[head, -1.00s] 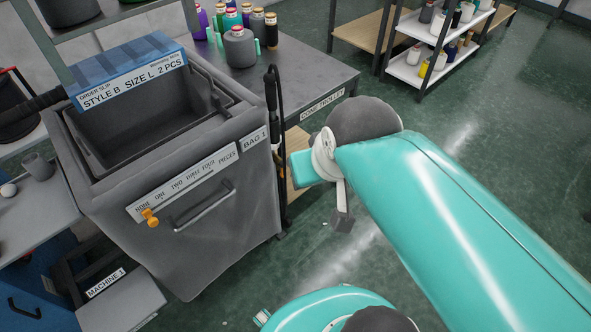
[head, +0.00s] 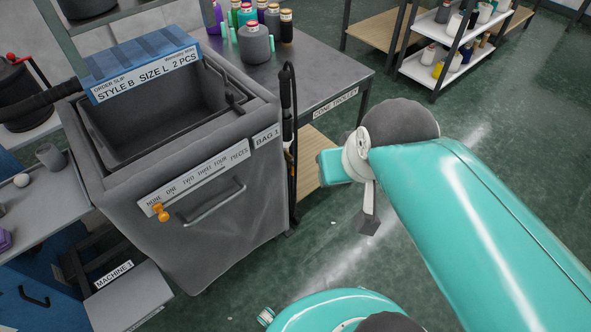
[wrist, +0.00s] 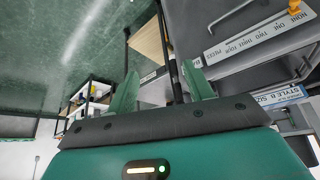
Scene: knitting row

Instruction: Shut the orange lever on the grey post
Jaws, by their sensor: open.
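No orange lever on a grey post can be made out for sure. An orange knob (head: 160,212) sits at the left end of a white strip marked NONE to FOUR PIECES, on the front of a grey bag cart (head: 225,240). The knob also shows at the top right of the wrist view (wrist: 295,10), which is tilted nearly upside down. A dark upright post (head: 288,110) with a black hose stands beside the cart. My gripper (wrist: 161,90) is open and empty, its two teal fingers apart. In the head view my arm hides most of it, right of the cart and apart from it.
A cone trolley (head: 318,88) with several yarn cones stands behind the cart. A shelf rack (head: 430,72) stands at the back right. A grey side table (head: 25,205) and a machine step (head: 128,297) are at the left. Green floor is open at right.

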